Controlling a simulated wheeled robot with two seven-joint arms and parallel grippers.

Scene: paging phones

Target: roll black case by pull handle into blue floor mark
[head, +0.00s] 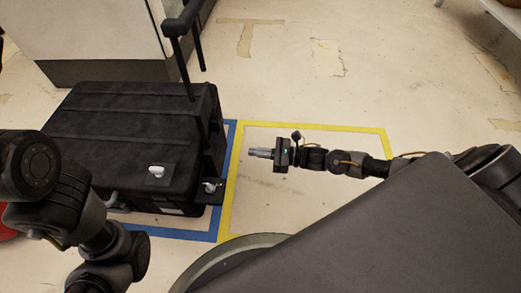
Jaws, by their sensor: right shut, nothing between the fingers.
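The black case (125,125) stands at the left of the head view, with its pull handle (186,62) drawn out and rising above its right end. The blue floor mark (185,234) shows as a strip along the case's right side and in front of it. The case hides the rest, so I cannot tell whether it lies wholly inside. My right gripper (260,153) is shut and empty, pointing left, to the right of the case and apart from it and the handle. My left arm shows at the lower left, but its gripper is not visible.
A yellow floor outline (310,126) adjoins the blue mark on the right, under my right arm. A pale cabinet (90,32) stands behind the case. Open floor with worn tape patches (327,58) lies at the back right. A red thing (5,233) shows at the left edge.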

